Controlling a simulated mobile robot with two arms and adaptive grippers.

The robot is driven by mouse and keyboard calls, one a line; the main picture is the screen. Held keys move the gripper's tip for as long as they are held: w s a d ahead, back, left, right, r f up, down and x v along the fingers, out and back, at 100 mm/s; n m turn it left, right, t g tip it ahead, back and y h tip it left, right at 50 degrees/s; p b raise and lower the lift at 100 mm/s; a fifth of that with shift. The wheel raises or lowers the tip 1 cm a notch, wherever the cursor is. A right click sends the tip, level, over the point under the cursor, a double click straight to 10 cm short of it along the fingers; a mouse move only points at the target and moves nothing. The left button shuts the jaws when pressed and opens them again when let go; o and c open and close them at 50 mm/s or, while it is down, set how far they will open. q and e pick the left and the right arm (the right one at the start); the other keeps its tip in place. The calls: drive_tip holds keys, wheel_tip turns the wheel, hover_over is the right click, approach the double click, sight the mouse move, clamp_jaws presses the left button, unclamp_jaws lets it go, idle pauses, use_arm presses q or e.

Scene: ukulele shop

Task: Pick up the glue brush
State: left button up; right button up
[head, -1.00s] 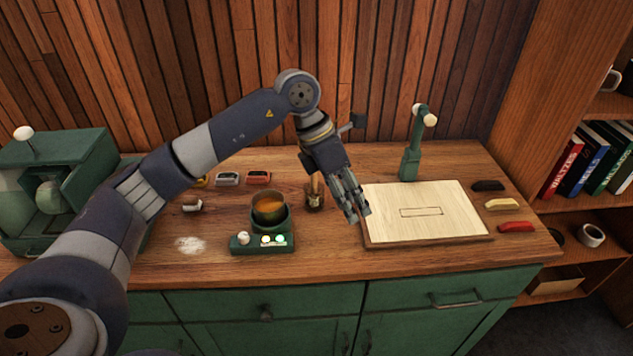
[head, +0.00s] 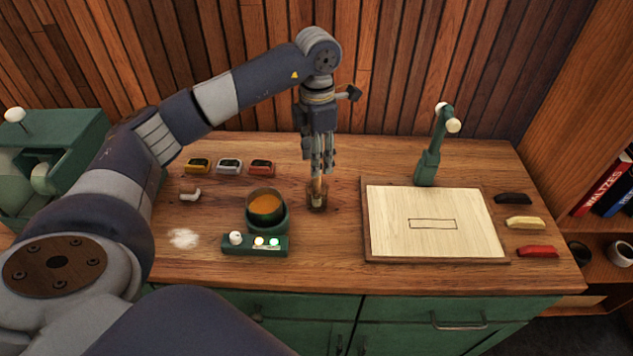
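The glue brush (head: 317,186) stands upright in a small brown jar (head: 317,201) on the wooden counter, right of the glue pot. My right gripper is not in view.
Several small colored blocks lie on the counter.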

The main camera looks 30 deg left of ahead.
sight(316, 192)
use_arm(q)
drive_tip(key=shift+w+f, duration=0.15)
drive_tip(key=shift+f, duration=0.25)
wheel_tip(316, 192, down, 4)
drive_tip(key=p, duration=0.2)
drive_tip(key=shift+a+r+p, duration=0.1)
drive_tip(key=shift+r+p, duration=0.15)
drive_tip(key=shift+p, duration=0.05)
drive_tip(key=shift+f, duration=0.55)
drive_tip(key=c, duration=0.4)
clamp_jaws()
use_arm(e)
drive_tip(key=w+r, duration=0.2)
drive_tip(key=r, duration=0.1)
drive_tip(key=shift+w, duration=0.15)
